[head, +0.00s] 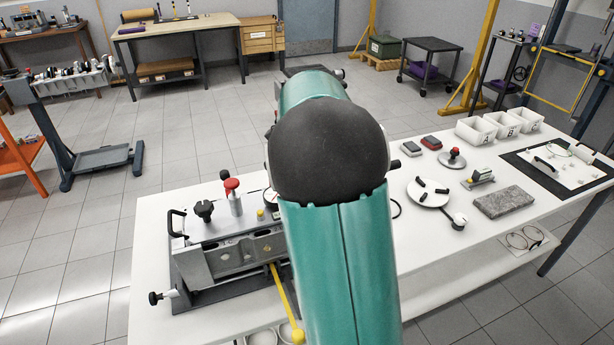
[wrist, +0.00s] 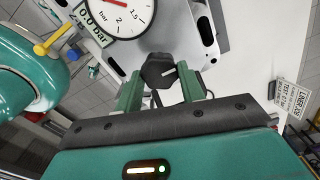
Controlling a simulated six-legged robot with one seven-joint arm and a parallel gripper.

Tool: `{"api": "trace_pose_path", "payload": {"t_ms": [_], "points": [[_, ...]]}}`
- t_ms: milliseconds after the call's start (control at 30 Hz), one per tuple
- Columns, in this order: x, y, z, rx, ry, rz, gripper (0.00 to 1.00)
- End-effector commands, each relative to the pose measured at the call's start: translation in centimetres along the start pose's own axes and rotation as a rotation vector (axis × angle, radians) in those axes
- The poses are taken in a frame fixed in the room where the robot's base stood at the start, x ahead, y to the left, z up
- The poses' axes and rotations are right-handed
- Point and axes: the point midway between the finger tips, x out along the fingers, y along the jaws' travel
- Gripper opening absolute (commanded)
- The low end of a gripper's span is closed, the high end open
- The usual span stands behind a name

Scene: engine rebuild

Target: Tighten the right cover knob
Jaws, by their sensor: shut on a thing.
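In the wrist view my gripper (wrist: 162,84) has its two green fingers on either side of a black lobed knob (wrist: 158,69), the right cover knob, and is shut on it. The knob sits at the edge of the light cover plate (wrist: 203,65). A pale line marks the knob's top. In the head view my green arm hides this knob and my gripper. The other black cover knob (head: 204,209) stands upright at the left of the cover on the grey test jig (head: 212,264).
A pressure gauge (wrist: 116,17) with a 0.0 bar label (wrist: 95,22) is close by the knob. A yellow-handled lever (head: 284,300) projects at the front. Trays and tools occupy the table's right side.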

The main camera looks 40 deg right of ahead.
Motion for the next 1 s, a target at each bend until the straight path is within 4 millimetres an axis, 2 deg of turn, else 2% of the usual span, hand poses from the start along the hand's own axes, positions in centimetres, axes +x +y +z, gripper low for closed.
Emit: {"api": "trace_pose_path", "payload": {"t_ms": [400, 433, 533, 833, 1000], "points": [[-0.1, -0.1, -0.1, 0.01, 0.0, -0.002, 0.16], [-0.1, -0.1, -0.1, 0.01, 0.0, -0.003, 0.43], [-0.1, 0.0, 0.0, 0.01, 0.0, -0.002, 0.61], [-0.1, 0.0, 0.0, 0.008, 0.0, -0.001, 0.61], [-1.8, -0.1, 0.0, 0.008, -0.001, -0.004, 0.61]]}}
